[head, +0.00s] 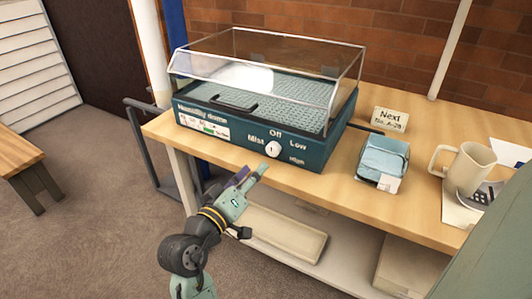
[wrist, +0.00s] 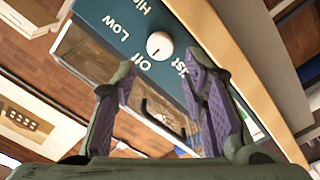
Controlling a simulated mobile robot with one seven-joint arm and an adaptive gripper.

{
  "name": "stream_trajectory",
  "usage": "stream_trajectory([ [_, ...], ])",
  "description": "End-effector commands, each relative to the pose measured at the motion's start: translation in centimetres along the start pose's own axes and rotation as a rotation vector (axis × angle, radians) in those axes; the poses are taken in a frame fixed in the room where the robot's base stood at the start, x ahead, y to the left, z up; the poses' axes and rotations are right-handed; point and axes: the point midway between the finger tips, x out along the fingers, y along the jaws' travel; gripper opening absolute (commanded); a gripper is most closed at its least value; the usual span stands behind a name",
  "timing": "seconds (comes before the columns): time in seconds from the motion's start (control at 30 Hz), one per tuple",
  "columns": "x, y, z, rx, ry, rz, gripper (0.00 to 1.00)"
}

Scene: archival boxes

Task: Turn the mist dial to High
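The mist dial (head: 273,149) is a round white knob on the teal front panel of the humidity chamber (head: 222,131). "Mist" is printed to its left, "Off" above it, "Low" to its upper right and "High" to its lower right. In the wrist view the dial (wrist: 159,45) appears beyond the fingertips, with the lettering upside down. A small dark mark shows on it; I cannot tell surely which label it points to. My gripper (head: 252,172) is open and empty, just in front of and below the dial, not touching it. The wrist view shows its spread purple-padded fingers (wrist: 161,70).
The chamber has a clear lid (head: 270,65) and stands on a wooden table (head: 343,185). To its right are a blue box (head: 383,160), a "Next" card (head: 390,120) and a beige mug (head: 470,168). A shelf with pale boxes (head: 265,232) lies below the tabletop.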

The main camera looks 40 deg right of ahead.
Motion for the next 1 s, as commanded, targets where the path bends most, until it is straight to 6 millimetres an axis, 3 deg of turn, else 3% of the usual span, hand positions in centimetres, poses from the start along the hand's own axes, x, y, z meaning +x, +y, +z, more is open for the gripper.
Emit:
stream_trajectory([
  [0.2, 4.4, 0.3, -0.2, 0.0, -0.001, 0.002, 0.4],
  [0.4, 7.3, 0.1, -0.2, 0.001, 0.002, -0.001, 0.4],
  [0.6, 8.4, 0.0, -0.1, 0.001, 0.003, -0.001, 0.4],
  [0.83, 8.5, 0.0, -0.1, 0.002, 0.004, -0.002, 0.4],
  [1.0, 8.5, -0.1, -0.2, 0.002, 0.004, -0.002, 0.3],
])
